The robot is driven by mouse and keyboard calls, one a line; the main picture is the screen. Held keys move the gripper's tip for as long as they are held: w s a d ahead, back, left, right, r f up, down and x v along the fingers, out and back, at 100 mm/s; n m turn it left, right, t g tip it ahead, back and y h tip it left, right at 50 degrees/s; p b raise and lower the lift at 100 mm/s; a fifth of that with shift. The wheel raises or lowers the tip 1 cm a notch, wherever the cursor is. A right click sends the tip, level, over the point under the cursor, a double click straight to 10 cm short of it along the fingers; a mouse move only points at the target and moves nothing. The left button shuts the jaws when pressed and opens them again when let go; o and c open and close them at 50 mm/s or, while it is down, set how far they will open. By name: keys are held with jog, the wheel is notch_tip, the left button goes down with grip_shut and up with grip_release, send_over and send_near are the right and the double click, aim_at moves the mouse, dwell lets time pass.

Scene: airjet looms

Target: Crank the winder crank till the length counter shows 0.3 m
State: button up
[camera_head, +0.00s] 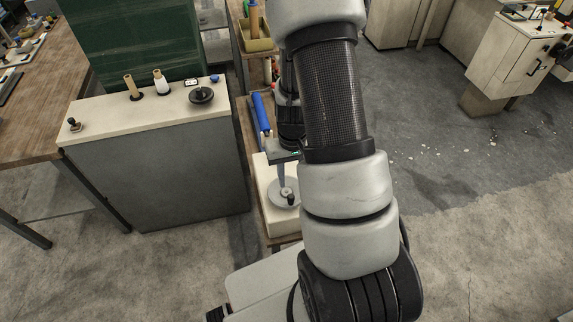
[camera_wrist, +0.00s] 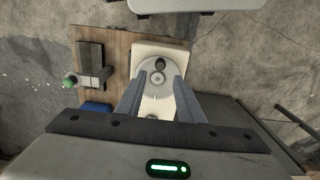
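A grey disc with an upright black knob (camera_head: 290,199), which looks like the winder crank, lies on a white box (camera_head: 277,227). In the wrist view the disc (camera_wrist: 151,92) and its dark knob (camera_wrist: 160,64) show on the white box, between and just beyond my fingertips. In the head view my gripper (camera_head: 284,184) points down over the disc, and my arm hides part of the box. I cannot see a readable length counter.
A blue roll (camera_head: 261,112) lies behind the white box. A cabinet (camera_head: 158,165) at left bears two yarn cones, a small white device (camera_head: 191,82) and a black wheel (camera_head: 201,96). In the wrist view a green ball knob (camera_wrist: 70,82) stands left of the box.

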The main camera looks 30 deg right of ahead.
aim_at(291, 196)
jog(key=shift+f+b, duration=3.1)
jog(key=shift+f, duration=1.75)
jog(key=c, duration=0.9)
